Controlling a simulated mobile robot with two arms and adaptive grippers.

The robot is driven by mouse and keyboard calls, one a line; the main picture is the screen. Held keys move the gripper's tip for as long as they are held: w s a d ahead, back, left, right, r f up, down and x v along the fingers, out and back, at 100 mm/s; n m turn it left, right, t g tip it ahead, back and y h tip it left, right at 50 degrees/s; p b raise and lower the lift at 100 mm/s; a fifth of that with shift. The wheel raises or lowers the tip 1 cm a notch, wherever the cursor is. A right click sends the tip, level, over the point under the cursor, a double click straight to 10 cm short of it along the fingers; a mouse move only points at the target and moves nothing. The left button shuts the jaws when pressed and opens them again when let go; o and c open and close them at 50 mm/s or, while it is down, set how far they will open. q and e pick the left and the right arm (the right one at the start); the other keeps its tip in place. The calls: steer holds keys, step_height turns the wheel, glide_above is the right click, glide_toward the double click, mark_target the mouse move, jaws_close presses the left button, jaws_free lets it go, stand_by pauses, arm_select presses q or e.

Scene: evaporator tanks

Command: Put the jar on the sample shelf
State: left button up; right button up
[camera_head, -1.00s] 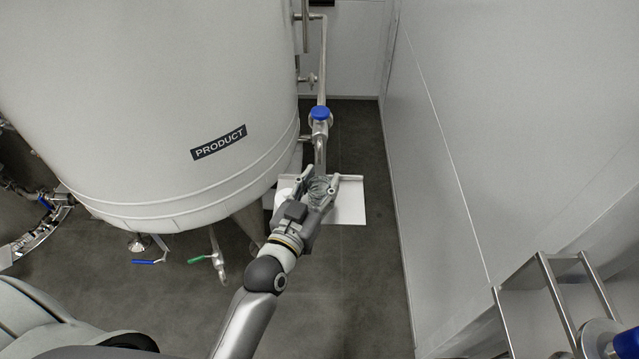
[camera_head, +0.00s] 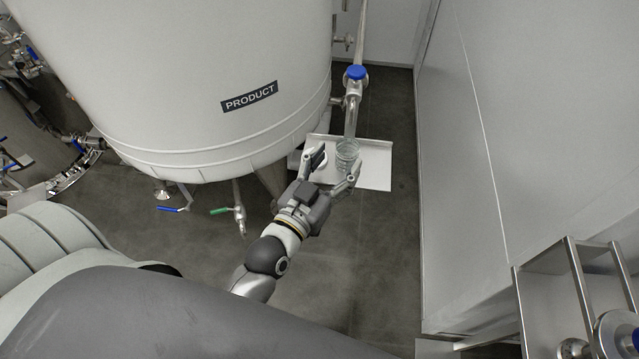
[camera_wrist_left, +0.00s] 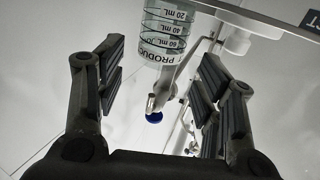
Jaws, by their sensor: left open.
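The clear glass jar (camera_head: 347,151) stands on a white tray-like shelf (camera_head: 375,172) below a steel outlet pipe. In the left wrist view the jar (camera_wrist_left: 166,28) shows volume marks and a PRODUCT label, upside down at the top of the picture. My left gripper (camera_head: 337,165) is open, with its fingertips beside the near side of the jar. In the wrist view its two fingers (camera_wrist_left: 163,68) stand wide apart and the jar shows beyond them, with no visible contact. I cannot tell whether this white shelf is the sample shelf. My right gripper is not in view.
A large tank (camera_head: 190,80) marked PRODUCT stands left of the shelf. A blue-capped valve (camera_head: 356,73) sits on the pipe above the jar. A pale wall (camera_head: 530,130) bounds the right. Metal steps or rack (camera_head: 575,290) stand at lower right. The dark floor is clear between.

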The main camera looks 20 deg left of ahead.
arm_select(q)
steer(key=s, duration=0.6)
steer(key=shift+s+a, duration=0.2)
steer(key=shift+a, duration=0.1)
steer(key=s+f+g, duration=0.3)
steer(key=f, duration=0.9)
steer(key=s+d+f+m+g, duration=0.1)
steer(key=s+f+g, duration=0.15)
steer(key=f, duration=0.95)
steer(key=s+f+g, duration=0.2)
steer(key=f+g, duration=0.1)
steer(key=f, duration=0.8)
steer(key=s+a+f+g+y, duration=0.1)
steer(key=s+a+f+g, duration=0.3)
steer(key=s+f, duration=0.6)
steer(key=s+a+f+g, duration=0.4)
steer(key=s+f, duration=0.6)
steer(key=s, duration=0.3)
steer(key=shift+s+a+y, duration=0.2)
steer(key=shift+s+y, duration=0.2)
steer(key=shift+g, duration=0.25)
